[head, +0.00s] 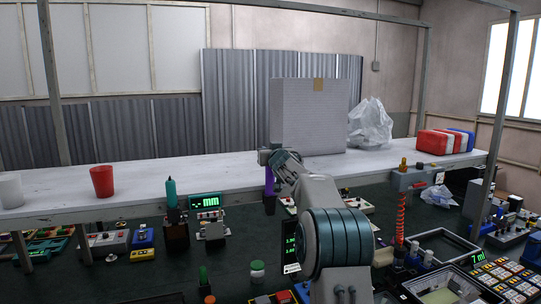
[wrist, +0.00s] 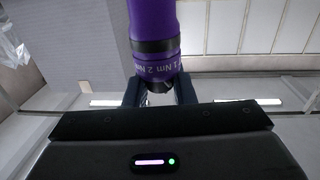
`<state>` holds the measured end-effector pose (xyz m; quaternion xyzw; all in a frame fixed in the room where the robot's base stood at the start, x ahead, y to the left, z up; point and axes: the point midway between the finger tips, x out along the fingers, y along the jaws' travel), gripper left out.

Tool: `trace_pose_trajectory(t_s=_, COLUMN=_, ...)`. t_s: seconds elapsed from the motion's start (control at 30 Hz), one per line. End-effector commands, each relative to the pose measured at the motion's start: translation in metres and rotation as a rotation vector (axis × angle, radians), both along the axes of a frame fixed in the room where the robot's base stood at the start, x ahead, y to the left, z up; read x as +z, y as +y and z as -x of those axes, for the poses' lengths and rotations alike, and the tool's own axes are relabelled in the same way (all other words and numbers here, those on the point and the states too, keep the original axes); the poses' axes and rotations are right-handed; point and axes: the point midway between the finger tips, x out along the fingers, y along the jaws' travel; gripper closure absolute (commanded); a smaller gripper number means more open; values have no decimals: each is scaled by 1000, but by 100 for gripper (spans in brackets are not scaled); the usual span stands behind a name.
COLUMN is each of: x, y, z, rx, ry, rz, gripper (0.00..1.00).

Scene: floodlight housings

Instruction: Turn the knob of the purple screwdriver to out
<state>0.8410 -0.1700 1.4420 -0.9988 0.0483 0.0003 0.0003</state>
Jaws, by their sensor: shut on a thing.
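The purple screwdriver (wrist: 155,25) stands out in front of my wrist camera. It has a purple body, a black band and a purple ring with white marks reading "1 Nm 2 Nm". Its dark end (wrist: 159,86) lies between the fingers of my gripper (wrist: 159,94), which is shut on it. In the head view the screwdriver is a narrow purple piece (head: 270,182) below my gripper (head: 272,157), in front of the bench edge. My arm covers part of the area to its right. I cannot read an "out" mark.
A teal screwdriver (head: 172,193) stands in a dark holder to the left, beside a green-lit "mm" display (head: 206,202). A white bench (head: 150,174) runs behind, with a red cup (head: 102,181) and a large grey box (head: 308,115). A red coiled cord (head: 400,218) hangs at right.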

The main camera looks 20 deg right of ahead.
Motion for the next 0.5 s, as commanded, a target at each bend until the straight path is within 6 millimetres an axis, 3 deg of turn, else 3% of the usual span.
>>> trace_pose_trajectory(t_s=0.5, x=-6, y=4, z=-1, rx=-245, ry=-4, rz=4, gripper=100)
